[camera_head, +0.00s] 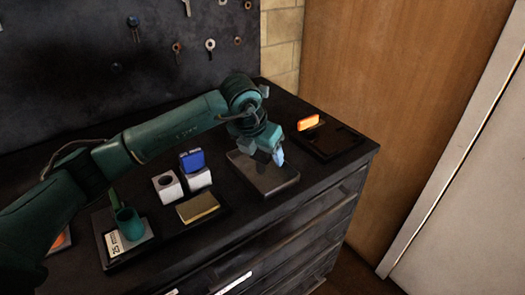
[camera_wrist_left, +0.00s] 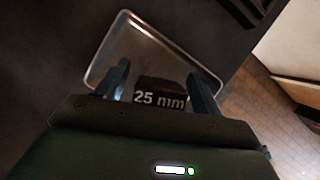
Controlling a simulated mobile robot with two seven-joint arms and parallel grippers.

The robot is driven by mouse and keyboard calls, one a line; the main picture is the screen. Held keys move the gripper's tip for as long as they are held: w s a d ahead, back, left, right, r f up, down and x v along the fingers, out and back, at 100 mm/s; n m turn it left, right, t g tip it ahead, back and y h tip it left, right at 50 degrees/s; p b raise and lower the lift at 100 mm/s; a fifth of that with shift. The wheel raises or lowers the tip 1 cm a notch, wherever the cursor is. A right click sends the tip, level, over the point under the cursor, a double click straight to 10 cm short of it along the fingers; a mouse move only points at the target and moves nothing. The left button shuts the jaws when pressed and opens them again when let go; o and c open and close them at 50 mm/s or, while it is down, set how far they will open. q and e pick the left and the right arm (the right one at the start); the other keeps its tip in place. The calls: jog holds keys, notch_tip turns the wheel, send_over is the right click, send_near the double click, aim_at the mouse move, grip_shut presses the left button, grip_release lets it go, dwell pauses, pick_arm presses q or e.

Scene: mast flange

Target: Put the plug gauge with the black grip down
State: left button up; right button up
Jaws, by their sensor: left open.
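My left gripper (camera_head: 272,150) is low over a shallow metal-rimmed tray (camera_head: 250,180) on the dark bench top. In the left wrist view its two fingers (camera_wrist_left: 161,88) are apart. A dark block marked "25 mm" (camera_wrist_left: 160,96), which looks like the black grip of the plug gauge, shows between them, over the near part of the tray (camera_wrist_left: 140,45). I cannot tell whether it rests on the tray or touches a finger. In the head view my gripper hides it. My right gripper is in neither view.
White blocks, one with a round hole (camera_head: 167,187) and one with a blue piece (camera_head: 192,160), stand left of the tray. A brass-topped block (camera_head: 198,207) and a green cup-like piece (camera_head: 129,224) are nearer. A black tray (camera_head: 342,142) with an orange piece (camera_head: 308,122) lies right.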

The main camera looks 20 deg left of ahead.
pick_arm(q)
jog(key=b+v, duration=0.1)
jog(key=v, duration=1.1)
jog(key=shift+s+r, duration=0.1)
